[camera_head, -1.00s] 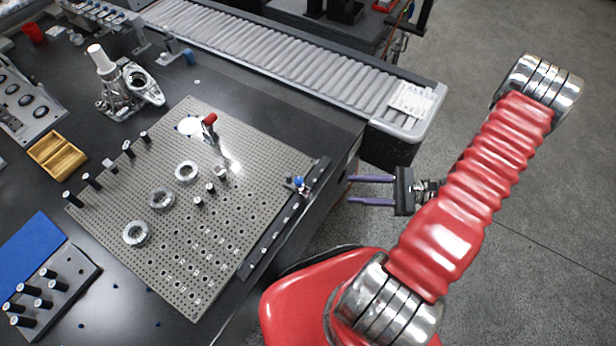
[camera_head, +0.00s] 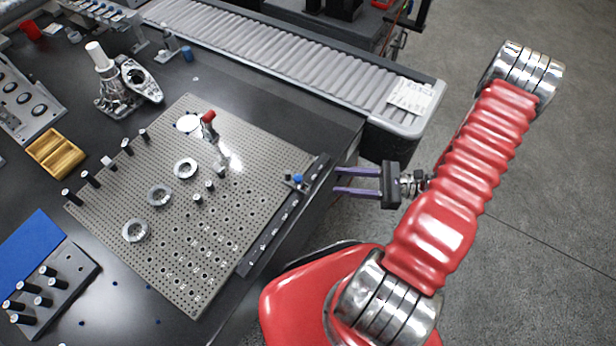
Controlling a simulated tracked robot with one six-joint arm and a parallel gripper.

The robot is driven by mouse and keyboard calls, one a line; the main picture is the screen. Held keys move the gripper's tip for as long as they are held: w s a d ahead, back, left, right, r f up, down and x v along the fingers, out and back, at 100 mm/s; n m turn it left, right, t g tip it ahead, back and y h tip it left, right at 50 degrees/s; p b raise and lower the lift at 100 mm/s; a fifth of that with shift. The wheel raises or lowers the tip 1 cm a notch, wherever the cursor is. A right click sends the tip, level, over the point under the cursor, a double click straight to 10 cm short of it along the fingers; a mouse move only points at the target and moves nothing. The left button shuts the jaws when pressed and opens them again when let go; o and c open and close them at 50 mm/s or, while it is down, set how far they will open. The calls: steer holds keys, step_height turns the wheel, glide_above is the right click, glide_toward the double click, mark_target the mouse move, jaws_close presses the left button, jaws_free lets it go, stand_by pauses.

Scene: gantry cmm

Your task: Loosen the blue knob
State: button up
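The small blue knob (camera_head: 297,179) sits on a small fitting at the right edge of the perforated grey plate (camera_head: 240,128), by the black rail (camera_head: 284,217). My gripper (camera_head: 335,181) is just right of the knob, with its two purple fingers pointing left. The fingers are apart with nothing between them. Their tips look close to the rail's right side, a short gap from the knob. The height of the fingers relative to the knob cannot be told from this one view.
A red-topped clamp (camera_head: 209,118) stands on the plate, with several metal rings (camera_head: 185,168) and short pins nearby. A roller conveyor (camera_head: 290,62) runs behind. Open floor is on the right.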

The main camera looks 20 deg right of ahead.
mark_target(308, 185)
steer(key=x, duration=1)
steer(key=shift+a, duration=0.15)
steer(key=shift+c, duration=0.4)
jaws_close()
